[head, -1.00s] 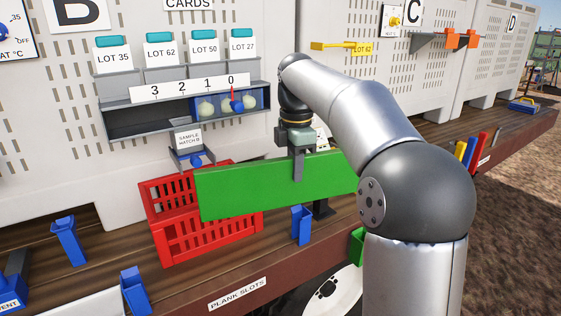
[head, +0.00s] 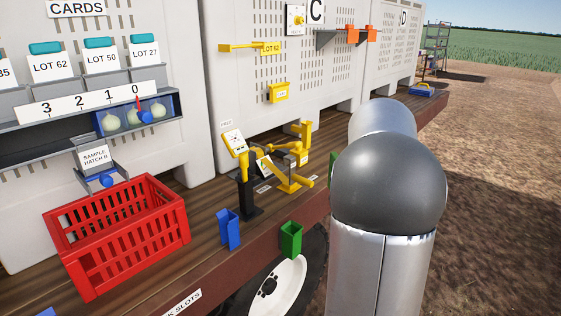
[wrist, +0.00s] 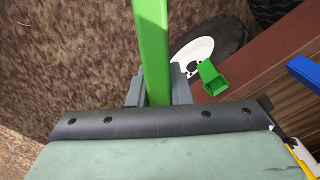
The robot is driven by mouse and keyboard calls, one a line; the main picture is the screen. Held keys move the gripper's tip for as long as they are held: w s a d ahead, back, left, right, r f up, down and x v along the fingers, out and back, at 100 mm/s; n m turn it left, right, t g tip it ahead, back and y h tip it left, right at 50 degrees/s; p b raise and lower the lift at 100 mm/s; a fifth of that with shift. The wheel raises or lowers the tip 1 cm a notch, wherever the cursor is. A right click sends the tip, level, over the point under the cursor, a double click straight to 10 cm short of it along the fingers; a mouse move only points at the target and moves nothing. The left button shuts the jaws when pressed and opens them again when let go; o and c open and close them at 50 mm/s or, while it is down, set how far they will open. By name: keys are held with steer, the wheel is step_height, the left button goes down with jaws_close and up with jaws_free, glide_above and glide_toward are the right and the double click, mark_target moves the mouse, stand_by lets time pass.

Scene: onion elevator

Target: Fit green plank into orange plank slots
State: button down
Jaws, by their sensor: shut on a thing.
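My gripper (wrist: 157,88) is shut on the green plank (wrist: 152,42), which shows edge-on between the two grey fingers in the wrist view. The plank's far part runs out of the top of that view, over bare ground beside the wagon. In the head view my arm hides the gripper and most or all of the plank. A small green sliver (head: 333,167) shows beside the arm; I cannot tell what it belongs to. Two orange pieces (head: 353,36) are on the back panel below the C sign; I cannot tell whether they are the orange plank slots.
A green holder (head: 291,239) and a blue holder (head: 228,229) stand by the deck's front edge. A red crate (head: 118,240) stands at left. Yellow fixtures (head: 290,170) stand mid-deck. A wheel (head: 275,285) is below. Open ground (head: 500,200) lies at right.

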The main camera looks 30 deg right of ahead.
steer(key=s+d+f+m, duration=0.1)
steer(key=s+d+m, duration=0.1)
steer(key=d, duration=0.3)
steer(key=shift+s+f+m, duration=0.35)
steer(key=shift+f+m, duration=0.05)
steer(key=shift+m, duration=0.5)
steer(key=shift+d+f, duration=0.1)
steer(key=shift+f, duration=0.1)
steer(key=shift+r, duration=0.3)
